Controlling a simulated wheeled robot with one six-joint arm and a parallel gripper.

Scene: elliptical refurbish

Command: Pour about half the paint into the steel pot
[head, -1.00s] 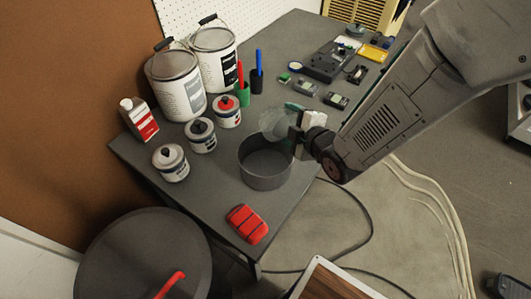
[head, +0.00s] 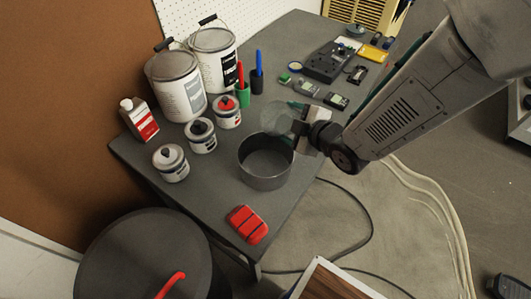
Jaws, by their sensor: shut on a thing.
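The steel pot (head: 266,177) is a wide, open grey pot standing upright near the table's right edge. Its visible inside looks dark grey and I see no paint in it. My gripper (head: 297,126) is shut on a clear, see-through cup (head: 275,117), just above and behind the pot's far right rim. The cup looks tilted, with its mouth toward the left. I cannot make out paint in the cup or a stream from it. Part of the cup is hidden by my gripper.
Several small labelled tins (head: 200,136) stand left of the pot, with two large paint cans (head: 177,86) behind. A red block (head: 246,224) lies near the front edge. Green and black pen holders (head: 243,94) and electronics (head: 326,62) are farther back on the table.

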